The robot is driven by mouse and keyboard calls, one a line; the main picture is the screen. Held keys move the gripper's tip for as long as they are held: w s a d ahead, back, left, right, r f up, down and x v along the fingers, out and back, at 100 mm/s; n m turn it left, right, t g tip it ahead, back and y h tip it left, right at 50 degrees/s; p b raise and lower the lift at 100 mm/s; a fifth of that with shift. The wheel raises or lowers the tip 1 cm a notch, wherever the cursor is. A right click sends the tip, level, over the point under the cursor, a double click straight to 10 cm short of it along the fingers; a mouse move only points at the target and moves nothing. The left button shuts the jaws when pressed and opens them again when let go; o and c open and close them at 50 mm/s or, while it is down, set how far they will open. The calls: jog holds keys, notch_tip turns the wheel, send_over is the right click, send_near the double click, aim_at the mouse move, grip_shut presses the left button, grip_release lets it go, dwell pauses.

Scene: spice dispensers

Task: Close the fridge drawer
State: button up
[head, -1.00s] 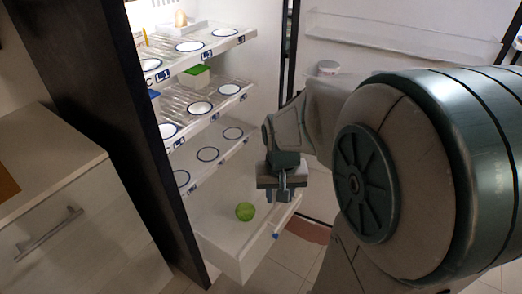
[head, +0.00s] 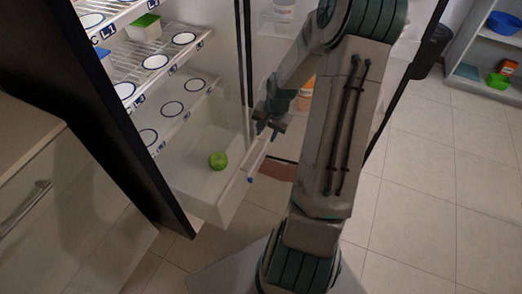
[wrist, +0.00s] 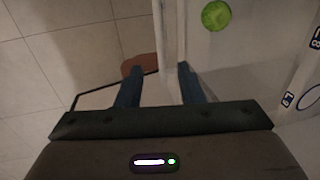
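The fridge drawer (head: 212,204) is pulled out at the bottom of the fridge, with a round green fruit (head: 218,160) inside. The fruit also shows in the wrist view (wrist: 216,15). My gripper (head: 270,124) is at the far right end of the drawer front. In the wrist view my gripper (wrist: 160,82) has its two fingers apart, one on each side of the upright drawer wall (wrist: 170,40). Nothing is seen gripped. Whether the fingers touch the wall I cannot tell.
A wooden cabinet (head: 50,190) stands at left. The fridge door stands open behind my arm. Clear tiled floor (head: 430,180) lies at right, with a shelf unit (head: 480,90) beyond.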

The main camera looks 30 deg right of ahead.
aim_at(260, 153)
jog(key=f, duration=0.3)
jog(key=w+f+b, duration=0.1)
jog(key=f, duration=0.3)
jog(key=a+f+b, duration=0.1)
jog(key=f, duration=0.2)
jog(key=shift+w+a+f, duration=0.1)
jog(key=shift+w+f, duration=0.15)
jog(key=shift+w, duration=0.05)
grip_shut()
